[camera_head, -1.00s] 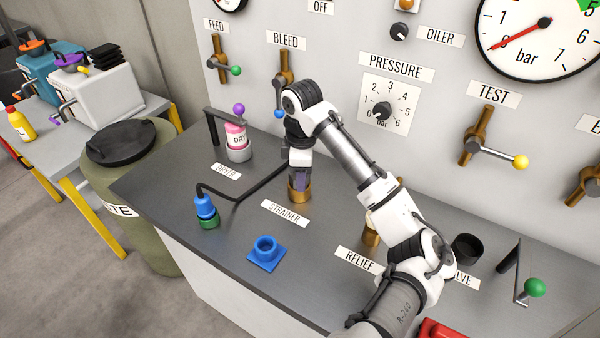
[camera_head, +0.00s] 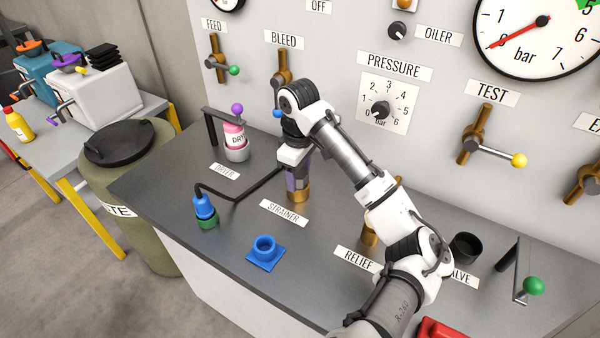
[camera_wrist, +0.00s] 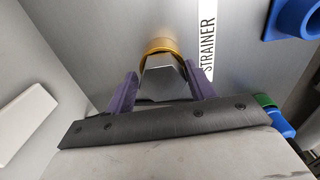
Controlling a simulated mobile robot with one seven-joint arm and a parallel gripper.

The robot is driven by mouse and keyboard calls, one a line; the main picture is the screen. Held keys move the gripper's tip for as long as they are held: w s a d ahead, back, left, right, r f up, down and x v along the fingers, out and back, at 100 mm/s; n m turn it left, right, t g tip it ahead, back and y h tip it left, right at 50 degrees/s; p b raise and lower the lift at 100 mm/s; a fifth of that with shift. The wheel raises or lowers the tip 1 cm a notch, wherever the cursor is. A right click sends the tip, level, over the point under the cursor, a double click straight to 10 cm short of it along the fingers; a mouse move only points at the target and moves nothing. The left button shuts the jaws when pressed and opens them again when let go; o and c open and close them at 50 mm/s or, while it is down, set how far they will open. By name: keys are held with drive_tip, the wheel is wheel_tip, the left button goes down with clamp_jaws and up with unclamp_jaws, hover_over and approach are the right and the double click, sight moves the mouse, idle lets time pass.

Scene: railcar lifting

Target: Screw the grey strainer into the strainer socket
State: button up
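The grey strainer (camera_wrist: 165,82) is a faceted block between my gripper's two purple fingers in the wrist view. It stands at the mouth of the brass strainer socket (camera_wrist: 160,45), behind the STRAINER label. The socket also shows in the head view (camera_head: 299,195), below the fingertips. My gripper (camera_head: 297,180) points down over the socket, and its fingers (camera_wrist: 162,82) straddle the strainer. The fingers are close to its sides; a narrow dark gap seems to show on the right, so a firm hold is unclear. How deep the strainer sits is hidden.
A blue square-based socket (camera_head: 265,252) stands in front on the grey bench. A blue plug on a green base (camera_head: 206,216), with a black hose, is at left. The dryer (camera_head: 235,142) stands behind it. The valve panel (camera_head: 345,45) closes off the back.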

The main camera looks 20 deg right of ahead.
drive_tip(key=shift+s+n, duration=0.1)
drive_tip(key=shift+n, duration=0.8)
drive_tip(key=n, duration=0.5)
drive_tip(key=shift+d, duration=0.1)
drive_tip(key=n, duration=0.8)
drive_tip(key=shift+c, duration=0.2)
